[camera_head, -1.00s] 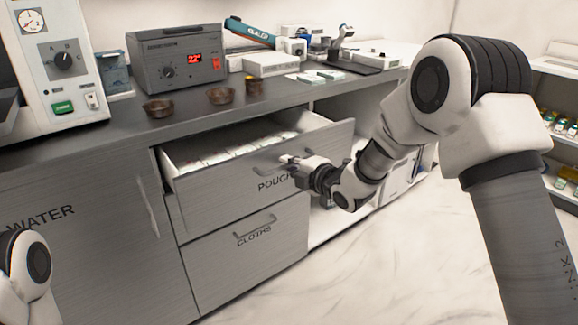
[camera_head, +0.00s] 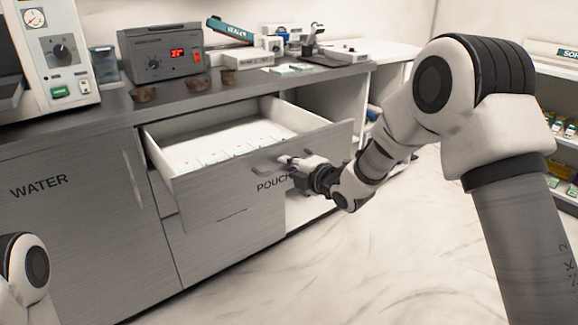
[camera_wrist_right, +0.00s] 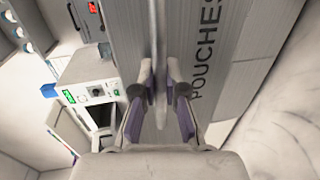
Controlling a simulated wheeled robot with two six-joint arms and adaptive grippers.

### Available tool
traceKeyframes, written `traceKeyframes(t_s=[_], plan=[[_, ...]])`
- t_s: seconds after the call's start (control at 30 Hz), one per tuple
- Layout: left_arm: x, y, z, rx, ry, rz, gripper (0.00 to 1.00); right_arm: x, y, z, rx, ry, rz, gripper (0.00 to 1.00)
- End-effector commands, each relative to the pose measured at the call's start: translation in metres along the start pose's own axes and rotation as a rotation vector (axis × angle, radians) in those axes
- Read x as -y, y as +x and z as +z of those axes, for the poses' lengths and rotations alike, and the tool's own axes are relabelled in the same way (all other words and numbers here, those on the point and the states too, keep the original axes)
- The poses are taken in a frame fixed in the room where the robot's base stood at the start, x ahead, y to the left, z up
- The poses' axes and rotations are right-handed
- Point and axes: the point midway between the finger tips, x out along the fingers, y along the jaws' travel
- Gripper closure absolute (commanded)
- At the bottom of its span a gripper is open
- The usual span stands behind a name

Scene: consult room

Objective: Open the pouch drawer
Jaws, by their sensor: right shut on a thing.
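The pouch drawer (camera_head: 225,203) is pulled well out of the grey cabinet, and white pouches (camera_head: 225,150) show lying flat inside it. Its front carries the lettering "POUCHES" in the wrist view (camera_wrist_right: 207,50). My right gripper (camera_head: 287,160) is at the drawer's front, shut on the drawer handle (camera_head: 265,168). In the right wrist view the handle (camera_wrist_right: 160,85) runs between the two fingers. My left gripper is out of view; only part of my left arm shows at the lower left.
The worktop (camera_head: 210,90) above holds a grey box with a red display (camera_head: 160,55), several small brown bowls and a white sterilizer-like unit (camera_head: 60,50). A WATER cabinet door (camera_head: 70,220) is left of the drawer. The floor (camera_head: 380,250) in front is clear.

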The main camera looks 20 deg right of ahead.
Motion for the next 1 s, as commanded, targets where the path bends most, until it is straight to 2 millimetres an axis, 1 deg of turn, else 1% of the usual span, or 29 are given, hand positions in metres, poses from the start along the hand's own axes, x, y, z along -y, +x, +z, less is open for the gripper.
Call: traceKeyframes(t_s=[0.17,0.2,0.23,0.27,0.57,0.67,0.77,1.0], plan=[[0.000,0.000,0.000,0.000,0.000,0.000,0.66,0.000,0.000,0.000,0.000,0.000,0.000,1.00],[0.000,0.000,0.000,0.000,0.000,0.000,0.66,0.000,0.000,0.000,0.000,0.000,0.000,0.79],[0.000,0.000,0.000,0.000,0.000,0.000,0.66,0.000,0.000,0.000,0.000,0.000,0.000,0.68],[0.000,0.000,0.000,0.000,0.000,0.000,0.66,0.000,0.000,0.000,0.000,0.000,0.000,0.63],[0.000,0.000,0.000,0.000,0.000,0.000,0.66,0.000,-0.001,0.000,0.000,0.000,0.000,0.63],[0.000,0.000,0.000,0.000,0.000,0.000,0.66,-0.001,-0.009,0.001,0.001,0.001,0.000,0.63],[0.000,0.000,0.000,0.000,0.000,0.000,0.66,-0.001,-0.027,0.001,0.001,0.003,0.001,0.63],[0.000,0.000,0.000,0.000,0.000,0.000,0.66,0.000,-0.089,0.000,0.001,0.005,0.001,0.63]])
